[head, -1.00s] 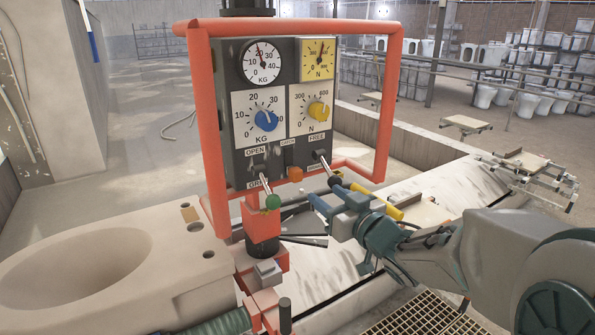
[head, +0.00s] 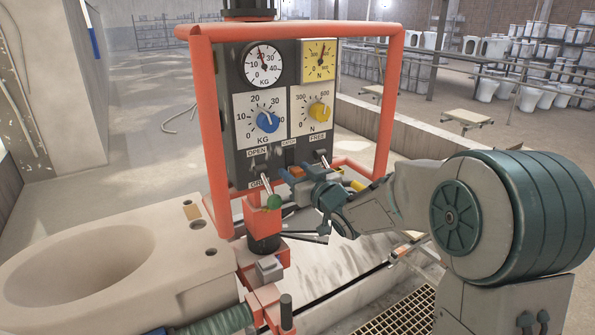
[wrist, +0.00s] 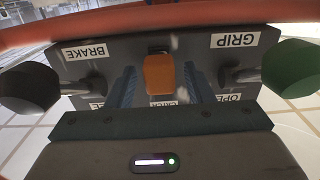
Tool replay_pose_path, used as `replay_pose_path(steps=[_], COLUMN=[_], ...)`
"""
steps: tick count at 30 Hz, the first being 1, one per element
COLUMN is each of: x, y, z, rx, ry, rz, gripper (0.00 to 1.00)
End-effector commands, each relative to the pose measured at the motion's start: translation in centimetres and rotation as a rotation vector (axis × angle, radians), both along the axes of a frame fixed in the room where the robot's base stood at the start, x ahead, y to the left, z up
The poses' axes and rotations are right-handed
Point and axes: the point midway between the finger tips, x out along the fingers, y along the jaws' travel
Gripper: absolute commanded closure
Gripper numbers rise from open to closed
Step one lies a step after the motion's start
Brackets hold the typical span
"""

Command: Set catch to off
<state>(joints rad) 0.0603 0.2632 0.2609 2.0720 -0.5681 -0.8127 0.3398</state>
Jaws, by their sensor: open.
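The catch is an orange switch piece on the lower face of the dark control box, with a partly hidden CATCH label beside it in the wrist view. The orange catch (wrist: 159,74) shows in the wrist view between my two open fingers, with a gap on each side. In the head view the catch (head: 297,172) is a small orange patch just above my fingertips. My gripper (head: 294,184) is in front of the box's lower edge; it also shows in the wrist view (wrist: 161,88). It is open and holds nothing. I cannot tell which setting the catch is in.
A green-knobbed lever (head: 273,201) marked OPEN and GRIP stands left of my gripper in the head view. A dark-knobbed lever (wrist: 28,86) marked BRAKE is on the other side. A red tube frame (head: 209,130) surrounds the box. A beige toilet bowl (head: 120,265) lies left.

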Motion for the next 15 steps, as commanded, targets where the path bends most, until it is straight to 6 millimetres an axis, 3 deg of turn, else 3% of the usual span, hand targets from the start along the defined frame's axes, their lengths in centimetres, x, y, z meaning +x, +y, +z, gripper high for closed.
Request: replay_pose_path(steps=[7, 12, 15], x=[0.04, 0.03, 0.03], y=[0.05, 0.03, 0.02], z=[-0.03, -0.02, 0.01], rx=[0.0, 0.001, 0.001], ry=[0.0, 0.001, 0.001], rz=[0.0, 0.0, 0.0], gripper=[0.53, 1.0, 1.0])
